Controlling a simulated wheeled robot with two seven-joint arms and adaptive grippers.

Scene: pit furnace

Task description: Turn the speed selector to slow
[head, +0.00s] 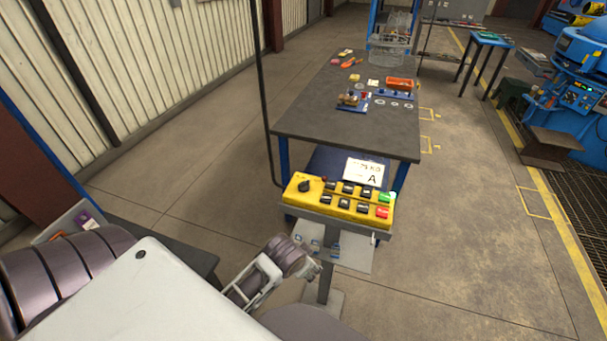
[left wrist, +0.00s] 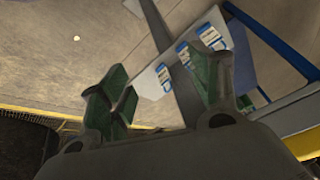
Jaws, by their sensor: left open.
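The yellow control box (head: 338,203) stands on a pedestal in the middle of the head view. A black rotary knob (head: 305,186), which looks like the speed selector, sits at its left end; its markings are too small to read. My left gripper (head: 313,268) is below and in front of the box, apart from the knob. In the left wrist view its green-padded fingers (left wrist: 166,92) are spread with nothing between them. The knob does not show in the left wrist view. My right gripper is not in view.
Black push buttons, a green button (head: 385,197) and a red button (head: 382,212) are right of the knob. A labelled plate (head: 352,256) juts out below the box. A dark workbench (head: 340,115) with small parts stands behind.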

